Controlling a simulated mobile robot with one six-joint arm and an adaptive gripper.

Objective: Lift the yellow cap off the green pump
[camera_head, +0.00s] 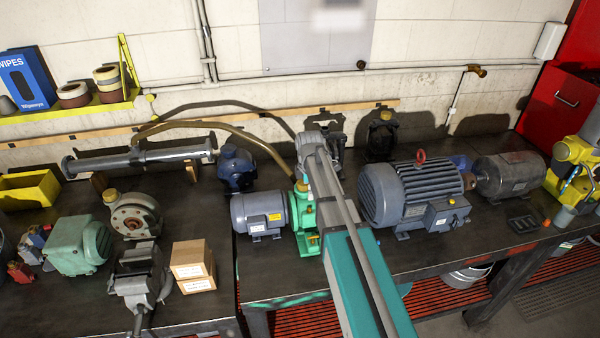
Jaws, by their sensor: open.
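The green pump (304,218) stands upright on the dark bench, on the right end of a grey-blue motor (259,213). A small yellow cap (301,186) sits at the top of the pump, beside the end of a brown hose (235,135). My teal and grey arm reaches in from the lower right and partly covers the pump's right side. My gripper (303,171) is at the arm's far end, just above the cap in the picture. It is open; its fingers are small and mostly hidden by the wrist. I cannot tell whether it touches the cap.
A large grey motor (410,193) stands right of my arm, with another grey motor (509,176) beyond. A dark blue pump (237,168) is behind left. Bare bench lies in front of the green pump.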

